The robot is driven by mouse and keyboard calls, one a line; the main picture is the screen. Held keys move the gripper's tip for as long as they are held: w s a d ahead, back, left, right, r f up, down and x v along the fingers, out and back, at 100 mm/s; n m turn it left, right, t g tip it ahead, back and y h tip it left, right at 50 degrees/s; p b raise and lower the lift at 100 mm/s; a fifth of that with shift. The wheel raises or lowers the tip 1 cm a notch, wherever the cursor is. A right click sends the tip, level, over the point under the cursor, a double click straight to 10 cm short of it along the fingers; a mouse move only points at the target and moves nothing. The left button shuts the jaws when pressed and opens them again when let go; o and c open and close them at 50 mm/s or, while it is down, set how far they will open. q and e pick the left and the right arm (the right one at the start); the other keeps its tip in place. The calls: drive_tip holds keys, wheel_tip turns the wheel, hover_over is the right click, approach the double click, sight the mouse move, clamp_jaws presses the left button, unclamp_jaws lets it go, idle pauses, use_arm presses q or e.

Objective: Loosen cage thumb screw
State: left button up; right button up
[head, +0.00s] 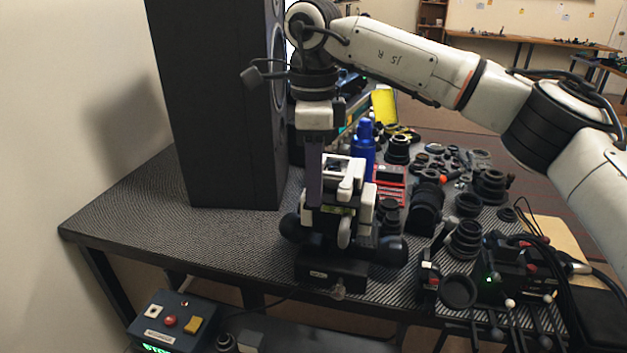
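My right arm comes in from the right and bends down at the left. My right gripper (314,190) hangs over a small white and black device (357,208) near the table's front edge. One long greyish finger shows edge-on and overlaps the device's left side. I cannot tell whether it touches the device, or how far the fingers are apart. The device has round black knobs on both sides and stands upright on a black base block (331,268). A small knob (338,290) sits low at the base's front. I cannot make out which part is the cage thumb screw. My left gripper is out of view.
A tall black cabinet (225,110) stands left of the arm. Several black lens parts (464,240), a blue bottle (363,150) and a red case (388,185) crowd the right. The patterned table (150,215) is clear at front left. A control box (170,322) sits lower left.

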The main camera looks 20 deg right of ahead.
clamp_jaws()
